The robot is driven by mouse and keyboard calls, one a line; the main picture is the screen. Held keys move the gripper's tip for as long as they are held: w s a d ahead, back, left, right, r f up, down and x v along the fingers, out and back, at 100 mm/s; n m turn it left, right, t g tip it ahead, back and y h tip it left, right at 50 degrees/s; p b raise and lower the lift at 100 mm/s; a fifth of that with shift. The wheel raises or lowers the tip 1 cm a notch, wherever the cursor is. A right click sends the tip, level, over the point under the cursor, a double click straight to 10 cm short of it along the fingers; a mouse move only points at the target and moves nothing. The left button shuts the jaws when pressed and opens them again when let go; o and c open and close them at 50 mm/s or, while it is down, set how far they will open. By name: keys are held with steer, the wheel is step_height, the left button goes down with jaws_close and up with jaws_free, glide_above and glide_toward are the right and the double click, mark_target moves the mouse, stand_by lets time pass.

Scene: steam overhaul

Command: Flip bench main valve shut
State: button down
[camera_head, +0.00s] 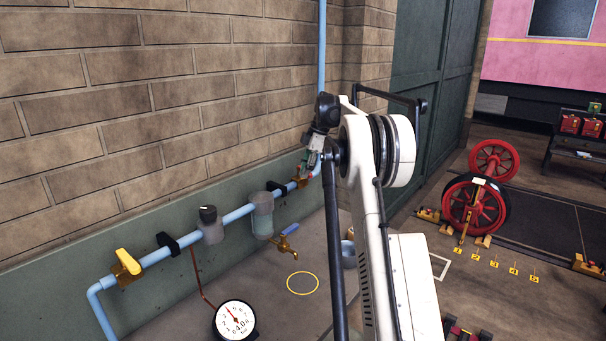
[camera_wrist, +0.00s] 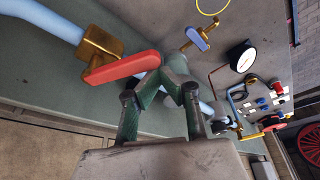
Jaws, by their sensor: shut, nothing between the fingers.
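A valve with a red lever (camera_wrist: 122,68) and a brass body (camera_wrist: 98,45) sits on the light blue pipe (camera_wrist: 45,18) in the wrist view. The lever stands at an angle to the pipe, its free end beside my fingertips. My gripper (camera_wrist: 174,68) has green fingers and is shut with nothing between them. Its tips overlap the lever's end in the picture; I cannot tell whether they touch. In the head view my gripper (camera_head: 313,158) is by the wall pipe at the red lever (camera_head: 304,179), which is small and partly hidden.
Along the wall pipe (camera_head: 155,257) sit a yellow-handled valve (camera_head: 127,262), a clear bowl (camera_head: 263,215) and a blue-handled brass tap (camera_head: 288,236). A round gauge (camera_head: 236,320) stands below. The brick wall (camera_head: 150,90) is close behind. Red wheels (camera_head: 474,206) stand at right.

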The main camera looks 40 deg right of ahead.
steer(key=shift+s+d, duration=0.25)
steer(key=shift+d, duration=0.7)
steer(key=shift+s+d, duration=0.2)
steer(key=shift+d, duration=0.75)
steer(key=shift+s+d, duration=0.1)
steer(key=shift+d, duration=0.15)
steer(key=s+a+b, duration=0.1)
steer(key=a+b, duration=0.1)
steer(key=a, duration=0.2)
steer(key=w+p+v, duration=0.1)
steer(key=w+v, duration=0.1)
steer(key=v, duration=0.7)
steer(key=shift+r, duration=0.55)
steer(key=shift+w, duration=0.1)
